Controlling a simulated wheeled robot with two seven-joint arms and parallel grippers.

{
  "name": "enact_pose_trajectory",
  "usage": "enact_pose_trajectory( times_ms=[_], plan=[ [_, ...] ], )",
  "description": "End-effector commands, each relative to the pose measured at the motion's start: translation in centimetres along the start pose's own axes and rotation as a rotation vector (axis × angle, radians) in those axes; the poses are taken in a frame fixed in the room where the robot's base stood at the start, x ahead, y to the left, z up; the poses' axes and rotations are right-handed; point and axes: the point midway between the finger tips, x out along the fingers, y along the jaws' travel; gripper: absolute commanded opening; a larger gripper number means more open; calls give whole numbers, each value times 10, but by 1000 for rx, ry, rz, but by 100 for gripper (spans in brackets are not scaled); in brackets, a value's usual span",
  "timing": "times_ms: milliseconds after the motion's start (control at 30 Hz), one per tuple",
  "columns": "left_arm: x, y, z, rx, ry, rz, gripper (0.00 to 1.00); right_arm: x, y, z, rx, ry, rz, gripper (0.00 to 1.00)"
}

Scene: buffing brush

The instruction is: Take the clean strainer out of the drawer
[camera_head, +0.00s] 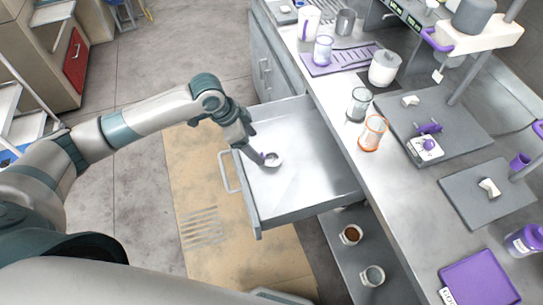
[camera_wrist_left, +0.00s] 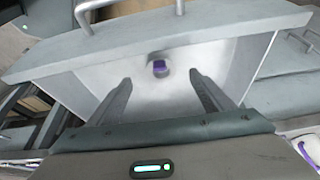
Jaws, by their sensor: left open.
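The metal drawer (camera_head: 300,195) is pulled out from under the counter. The strainer (camera_head: 273,159) is a small, light, round piece lying on the drawer floor near its front. In the left wrist view the strainer (camera_wrist_left: 160,66) shows a purple part and lies beyond my fingertips, near the front wall. My left gripper (camera_head: 258,158) reaches over the front of the drawer, close beside the strainer. In the left wrist view my left gripper (camera_wrist_left: 160,82) is open, with nothing between its fingers. My right gripper is not in view.
The drawer front has a handle (camera_head: 229,172). The counter alongside holds an orange-rimmed glass (camera_head: 372,133), a dark-rimmed glass (camera_head: 359,104) and a white lidded pot (camera_head: 384,68). A lower shelf (camera_head: 362,255) with two cups is beside the drawer. The rest of the drawer floor looks empty.

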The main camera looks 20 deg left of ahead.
Motion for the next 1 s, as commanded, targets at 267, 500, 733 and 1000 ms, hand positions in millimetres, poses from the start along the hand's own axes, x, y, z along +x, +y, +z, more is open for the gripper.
enact_pose_trajectory(
  times_ms=[267, 500, 733, 1000],
  plan=[
    [23, 0, 0, 0, 0, -1, 74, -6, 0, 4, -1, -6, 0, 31],
    [23, 0, 0, 0, 0, -1, 74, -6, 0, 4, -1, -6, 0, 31],
    [30, 0, 0, -2, -1, 2, 74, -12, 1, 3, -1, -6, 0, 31],
    [63, 1, 2, -2, -1, 1, 74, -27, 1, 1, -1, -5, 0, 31]
  ],
)
